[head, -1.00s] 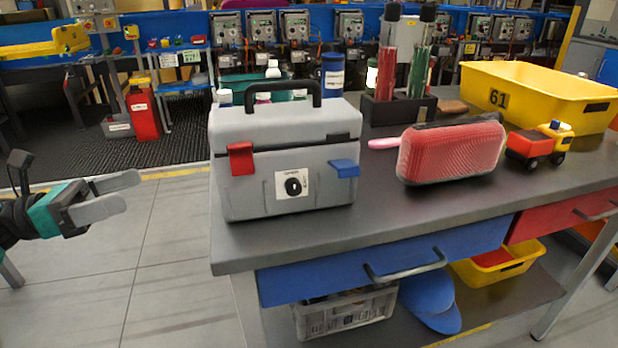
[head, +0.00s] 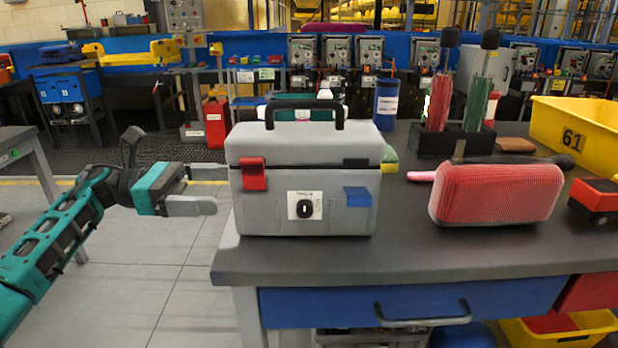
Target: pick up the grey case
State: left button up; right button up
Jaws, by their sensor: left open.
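The grey case (head: 270,205) stands upright on the left end of the dark table. It has a black handle (head: 304,104) on its lid, a red latch and a blue latch on its front, and a white label between them. One finger is higher and farther back. The fingertips look close to the case, but I cannot tell whether they touch. My right gripper is not in view.
Right of the case on the table (head: 400,252) are a red ribbed case (head: 498,194), a black holder (head: 452,143) with red and green tools, a blue bottle (head: 387,104), a yellow bin (head: 575,130) and a red toy truck (head: 597,200).

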aim_at(267, 188)
pick_arm(q)
jog(key=d, duration=0.9)
jog(key=shift+s+d, duration=0.1)
jog(key=shift+d, duration=0.15)
jog(key=shift+c, duration=0.2)
jog(key=c, duration=1.2)
jog(key=shift+a+r, duration=0.1)
jog(key=shift+r, duration=0.1)
jog(key=shift+c, duration=0.4)
jog(key=shift+r, duration=0.1)
jog(key=shift+r, duration=0.2)
notch_tip(267, 188, up, 18)
jog(key=p, duration=0.3)
jog(key=shift+r, duration=0.7)
